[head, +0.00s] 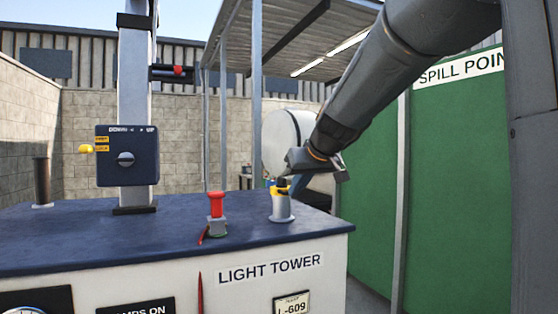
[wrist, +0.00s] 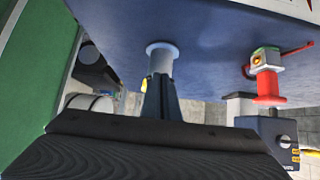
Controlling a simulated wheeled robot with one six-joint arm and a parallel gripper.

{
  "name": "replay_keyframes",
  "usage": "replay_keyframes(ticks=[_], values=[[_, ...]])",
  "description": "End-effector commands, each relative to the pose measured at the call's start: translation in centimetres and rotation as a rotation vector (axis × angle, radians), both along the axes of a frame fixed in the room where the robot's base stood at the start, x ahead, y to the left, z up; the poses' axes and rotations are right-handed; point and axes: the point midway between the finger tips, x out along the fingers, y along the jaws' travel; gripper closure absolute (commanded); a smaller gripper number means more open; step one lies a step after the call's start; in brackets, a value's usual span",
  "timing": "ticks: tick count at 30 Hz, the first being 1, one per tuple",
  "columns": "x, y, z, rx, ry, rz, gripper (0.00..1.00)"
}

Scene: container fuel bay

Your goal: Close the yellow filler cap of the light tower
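The light tower (head: 100,238) has a dark blue top and a white front. Near its right edge stands a pale filler neck (head: 281,208) with the yellow filler cap (head: 280,191) at its top, partly covered by dark parts. My gripper (head: 287,184) reaches in from the right at cap height. In the wrist view, which is upside down, its dark fingers (wrist: 162,98) are close together in front of the filler neck (wrist: 162,55). A sliver of yellow (wrist: 145,87) shows beside them. The fingers hide most of the cap, so I cannot tell whether they hold it.
A red-topped fitting (head: 217,205) with a red lever stands left of the filler neck. A mast with a control box (head: 127,156) rises farther left. A white tank (head: 287,138) is behind, and a green spill point panel (head: 455,190) stands to the right.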

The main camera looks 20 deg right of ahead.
Motion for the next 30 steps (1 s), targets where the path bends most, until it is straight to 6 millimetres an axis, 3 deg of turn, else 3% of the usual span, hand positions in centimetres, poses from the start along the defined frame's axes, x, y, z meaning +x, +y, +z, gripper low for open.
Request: replay_keyframes(ticks=[1,2,10,13,21,30], values=[[-0.4,0.2,-1.5,0.005,0.035,0.006,1.0],[-0.4,0.2,-1.1,0.005,0.034,0.006,1.0],[-1.3,0.2,4.1,-0.001,0.0,0.005,1.0],[-3.4,-0.1,2.3,0.001,0.0,0.002,1.0],[-7.7,-0.5,-0.1,0.0,-0.005,0.001,1.0],[-9.4,-0.6,-0.9,0.0,-0.006,0.003,1.0]])
